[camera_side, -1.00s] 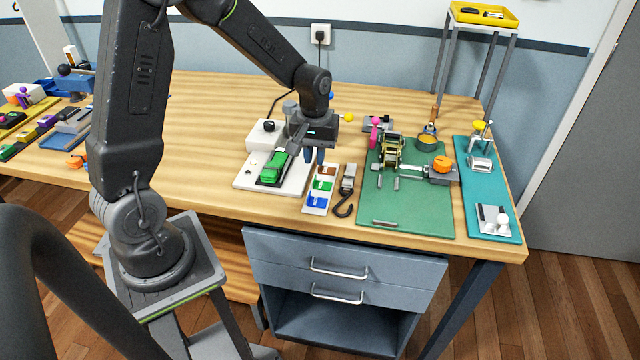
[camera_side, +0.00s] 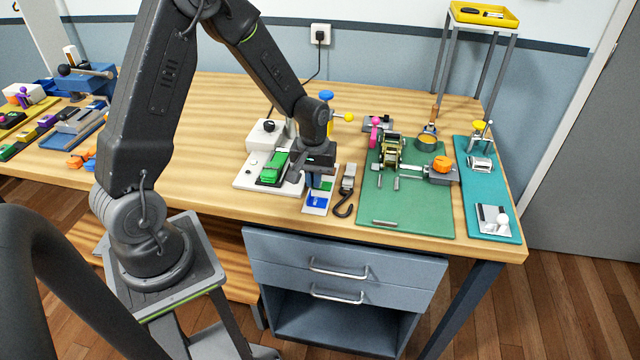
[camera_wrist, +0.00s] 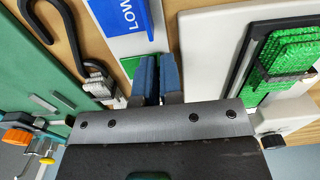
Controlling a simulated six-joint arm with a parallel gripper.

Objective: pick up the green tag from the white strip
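The white strip (camera_side: 313,211) lies on the table and also shows in the wrist view (camera_wrist: 150,42). The green tag (camera_wrist: 129,66) shows only as a small patch beside my fingers in the wrist view; the rest of it is hidden behind them. The blue tag (camera_side: 317,201) lies on the strip's near end, with part of its lettering in the wrist view (camera_wrist: 118,14). The brown tag is hidden. My gripper (camera_wrist: 159,62) points down at the strip over the green tag. Its two blue fingers stand close together; whether they hold the tag's edge is not clear.
A white board with a green strap piece (camera_side: 273,167) lies left of the strip. A dark hook (camera_side: 344,208) lies close on its right. The green mat (camera_side: 415,215) with a ratchet (camera_side: 391,150) lies further right. The table at left centre is clear.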

